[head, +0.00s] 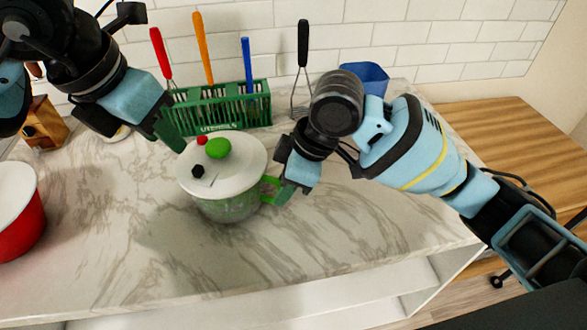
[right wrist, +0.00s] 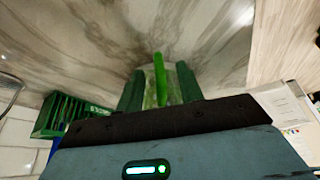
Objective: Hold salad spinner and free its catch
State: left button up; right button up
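The salad spinner (head: 230,205) stands upright on the marble counter. It has a white lid (head: 238,160), a green knob (head: 218,148), a small red piece (head: 201,140), a black piece (head: 198,171) and a green side handle (head: 270,188). My right gripper (head: 284,191) is at that handle. In the right wrist view the bright green handle (right wrist: 160,80) stands between its two dark green fingers, with a gap on each side. My left gripper (head: 173,138) is beside the lid's upper-left edge, near the red piece; its finger spacing is unclear. Which lid piece is the catch is unclear.
A green utensil rack (head: 222,108) stands behind the spinner, holding several long-handled tools. A red pot (head: 20,215) is at the left edge. A blue container (head: 365,76) stands at the back. The counter front is clear. A wooden surface (head: 500,130) lies to the right.

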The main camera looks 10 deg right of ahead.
jog(key=shift+x, duration=1.1)
grip_shut()
jog(key=shift+c, duration=0.8)
grip_release()
grip_shut()
